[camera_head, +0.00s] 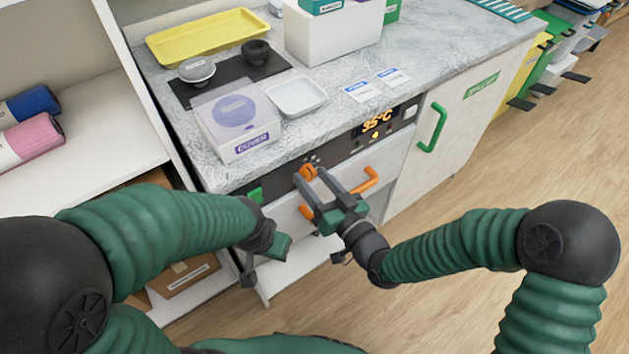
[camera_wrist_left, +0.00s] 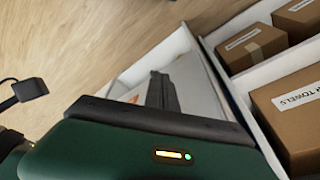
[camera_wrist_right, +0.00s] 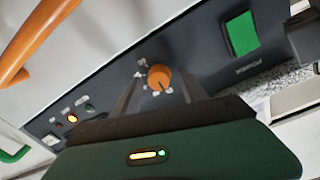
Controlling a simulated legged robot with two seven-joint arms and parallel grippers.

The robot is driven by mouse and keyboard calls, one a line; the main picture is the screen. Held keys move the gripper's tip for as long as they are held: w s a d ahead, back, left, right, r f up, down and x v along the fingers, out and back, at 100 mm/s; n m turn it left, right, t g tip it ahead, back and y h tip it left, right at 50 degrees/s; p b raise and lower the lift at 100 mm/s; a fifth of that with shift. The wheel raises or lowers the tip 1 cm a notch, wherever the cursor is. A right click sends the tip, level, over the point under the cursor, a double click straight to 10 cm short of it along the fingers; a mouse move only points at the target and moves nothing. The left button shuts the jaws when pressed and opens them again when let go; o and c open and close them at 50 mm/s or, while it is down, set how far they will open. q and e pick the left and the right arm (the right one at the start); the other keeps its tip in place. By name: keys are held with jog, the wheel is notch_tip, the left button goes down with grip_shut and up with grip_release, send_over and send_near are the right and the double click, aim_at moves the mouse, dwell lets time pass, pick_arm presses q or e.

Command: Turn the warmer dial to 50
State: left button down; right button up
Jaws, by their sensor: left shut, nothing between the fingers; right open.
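The orange warmer dial (camera_head: 308,172) is on the dark control panel of the cabinet front. It also shows in the right wrist view (camera_wrist_right: 158,77), with a dark pointer mark and small scale labels around it. My right gripper (camera_head: 312,176) is open, its fingers pointing at the panel on either side of the dial. I cannot tell whether they touch it. The lit display (camera_head: 377,121) reads about 35°C. My left gripper (camera_head: 284,246) is low in front of the cabinet, away from the dial. In the left wrist view its fingers (camera_wrist_left: 161,90) are together and empty.
An orange drawer handle (camera_head: 366,181) is just below and right of the dial. A green switch (camera_head: 254,194) sits left of the dial. A cover box (camera_head: 236,125) and white dish (camera_head: 297,96) stand on the counter above. Boxes (camera_wrist_left: 252,47) fill an open shelf.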

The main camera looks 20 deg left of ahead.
jog(key=shift+d, duration=0.15)
jog(key=shift+c, duration=1)
grip_shut()
jog(key=shift+r, duration=0.1)
